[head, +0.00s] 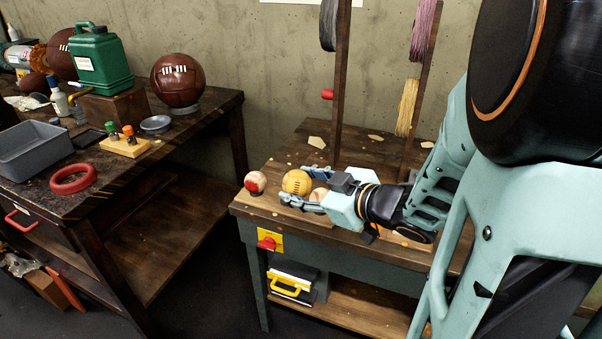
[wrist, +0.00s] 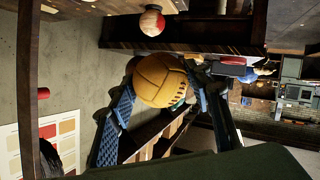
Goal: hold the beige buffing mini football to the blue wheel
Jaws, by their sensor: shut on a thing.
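The beige mini football (head: 297,182), a yellow-tan stitched ball, is between the fingers of my gripper (head: 303,185) above the front of the right bench. In the wrist view the ball (wrist: 160,80) sits between the two blue fingers of my gripper (wrist: 165,100), which is shut on it. No clearly blue wheel shows. A dark grey disc (head: 327,25) hangs on the left post at the top, cut by the frame edge; I cannot tell if it is the blue wheel. The ball is well below it and apart from it.
A red-and-white ball (head: 255,183) lies left of my gripper, and a pale ball (head: 318,195) is partly hidden behind a finger. A dark post (head: 338,90) with a red knob (head: 327,94) rises behind. The left workbench (head: 215,105) holds a brown football (head: 177,80) and a green can (head: 100,60).

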